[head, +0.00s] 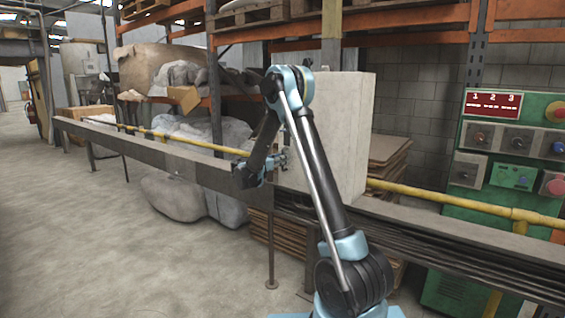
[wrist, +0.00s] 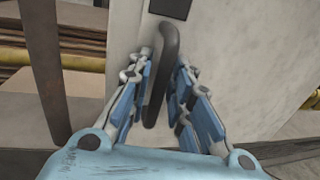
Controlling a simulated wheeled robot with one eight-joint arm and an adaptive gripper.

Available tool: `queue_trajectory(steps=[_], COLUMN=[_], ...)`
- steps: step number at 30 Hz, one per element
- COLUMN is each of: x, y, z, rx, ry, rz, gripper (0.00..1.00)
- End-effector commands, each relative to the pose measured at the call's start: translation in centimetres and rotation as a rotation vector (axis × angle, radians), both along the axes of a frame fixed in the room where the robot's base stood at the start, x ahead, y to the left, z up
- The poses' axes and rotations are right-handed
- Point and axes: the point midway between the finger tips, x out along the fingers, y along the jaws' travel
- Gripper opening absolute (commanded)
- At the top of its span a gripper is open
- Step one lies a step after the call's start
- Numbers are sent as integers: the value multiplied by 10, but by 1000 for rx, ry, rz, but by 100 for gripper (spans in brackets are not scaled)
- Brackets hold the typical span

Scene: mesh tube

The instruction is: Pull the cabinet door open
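The cabinet (head: 345,130) is a pale, worn, box-like body standing behind my arm in the head view. In the wrist view its pale door face (wrist: 235,50) fills the upper right. A dark upright bar handle (wrist: 168,60) stands out from it below a dark plate. My gripper (wrist: 164,60) has its two blue and grey fingers apart, one on each side of the handle. A gap shows on the left side; the right finger looks close to the bar, and contact cannot be told. In the head view my gripper (head: 280,160) is at the cabinet's left side; the handle is hidden there.
A green control panel (head: 510,160) stands at the right. Racks with pallets and sacks are behind. Open floor (head: 90,240) lies at the left.

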Motion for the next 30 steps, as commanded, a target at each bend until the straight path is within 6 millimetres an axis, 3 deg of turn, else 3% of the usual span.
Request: queue_trajectory(steps=[9, 12, 23, 30], x=[2, 2, -3, -32], y=[-2, -2, 4, 29], z=[0, 0, 0, 0], rx=[0, 0, 0, 0], ry=[0, 0, 0, 0], rz=[0, 0, 20, 133], gripper=[19, 0, 0, 0])
